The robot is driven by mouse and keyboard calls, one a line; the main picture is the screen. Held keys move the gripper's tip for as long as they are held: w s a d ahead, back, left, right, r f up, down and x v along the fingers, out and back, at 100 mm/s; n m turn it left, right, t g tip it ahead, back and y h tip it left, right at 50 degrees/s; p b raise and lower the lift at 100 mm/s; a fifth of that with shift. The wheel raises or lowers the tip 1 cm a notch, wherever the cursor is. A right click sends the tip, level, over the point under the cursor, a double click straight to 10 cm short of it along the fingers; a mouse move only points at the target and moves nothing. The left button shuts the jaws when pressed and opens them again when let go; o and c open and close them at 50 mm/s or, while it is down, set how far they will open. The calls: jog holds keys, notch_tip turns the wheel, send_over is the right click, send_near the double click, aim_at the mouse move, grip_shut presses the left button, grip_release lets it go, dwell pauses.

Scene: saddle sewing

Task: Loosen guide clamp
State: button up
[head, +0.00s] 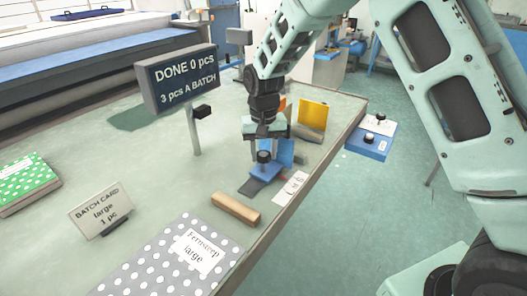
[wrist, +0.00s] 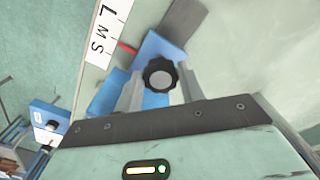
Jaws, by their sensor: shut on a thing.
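The guide clamp is a blue block (head: 262,171) with a round black knob (head: 264,156) on top, near the table's right edge. In the wrist view the black knob (wrist: 160,74) lies between my two grey fingers, above the blue body (wrist: 153,48). My gripper (head: 265,150) points down and is shut on the knob. A white scale card (head: 291,187) marked L, M, S lies beside the clamp. In the wrist view a red pointer (wrist: 127,48) at the blue block points toward the scale (wrist: 99,31), roughly at M. A dark grey strip (wrist: 184,20) extends from the block.
A wooden bar (head: 236,209) and a dotted "Fernstep large" sheet (head: 165,262) lie in front. A batch card (head: 101,210) reads "large 1 pc". A sign (head: 178,80) reading "DONE 0 pcs" stands behind left. A yellow-orange panel (head: 313,114) stands behind my gripper.

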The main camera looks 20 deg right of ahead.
aim_at(264, 155)
jog(key=shift+r, duration=0.1)
jog(key=o, duration=1)
notch_tip(264, 155, up, 17)
jog(key=b, duration=0.3)
jog(key=shift+r, duration=0.2)
